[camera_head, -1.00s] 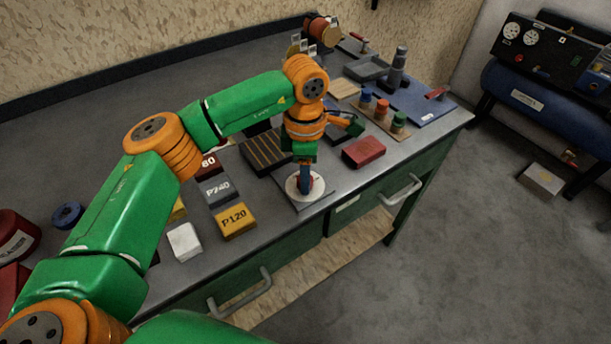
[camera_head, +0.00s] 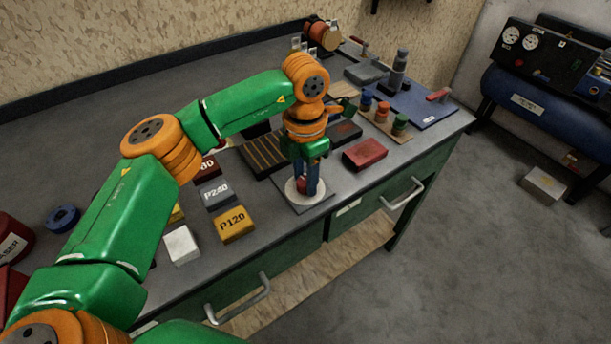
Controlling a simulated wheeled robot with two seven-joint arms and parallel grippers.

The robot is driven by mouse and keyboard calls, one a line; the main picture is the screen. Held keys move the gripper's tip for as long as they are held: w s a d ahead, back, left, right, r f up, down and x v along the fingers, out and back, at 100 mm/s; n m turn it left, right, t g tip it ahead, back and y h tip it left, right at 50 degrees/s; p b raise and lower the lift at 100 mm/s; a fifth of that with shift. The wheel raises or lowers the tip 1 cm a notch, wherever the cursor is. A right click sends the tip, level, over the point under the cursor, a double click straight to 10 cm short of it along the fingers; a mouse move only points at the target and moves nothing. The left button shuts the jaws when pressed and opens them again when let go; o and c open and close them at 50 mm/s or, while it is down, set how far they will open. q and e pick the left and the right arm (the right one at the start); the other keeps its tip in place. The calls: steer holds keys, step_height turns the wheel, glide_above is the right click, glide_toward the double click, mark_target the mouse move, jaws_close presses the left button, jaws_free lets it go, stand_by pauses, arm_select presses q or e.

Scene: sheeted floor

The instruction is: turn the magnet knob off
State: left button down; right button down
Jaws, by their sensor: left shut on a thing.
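The red magnet knob (camera_head: 301,185) stands on a round white dial plate (camera_head: 292,193) near the front edge of the workbench. The dial sits on a dark grey square plate (camera_head: 318,201). My left gripper (camera_head: 306,188) points straight down over the dial and is shut on the knob. Its two blue-grey fingers stand on either side of the knob and hide part of it. Any marks on the dial are too small to read. My right gripper is not in view.
Sanding blocks, including a yellow P120 block (camera_head: 236,225) and a white block (camera_head: 182,245), lie left of the dial. A red block (camera_head: 365,154) lies close on its right. Behind that are small coloured-capped bottles (camera_head: 382,112) and a blue board (camera_head: 425,108).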

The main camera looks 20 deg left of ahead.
mark_target(305, 181)
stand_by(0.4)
arm_select(q)
steer(key=shift+c, duration=2.2)
jaws_free()
step_height(305, 181, up, 7)
steer(key=shift+f+b, duration=0.15)
steer(key=shift+b, duration=0.15)
steer(key=shift+r, duration=0.25)
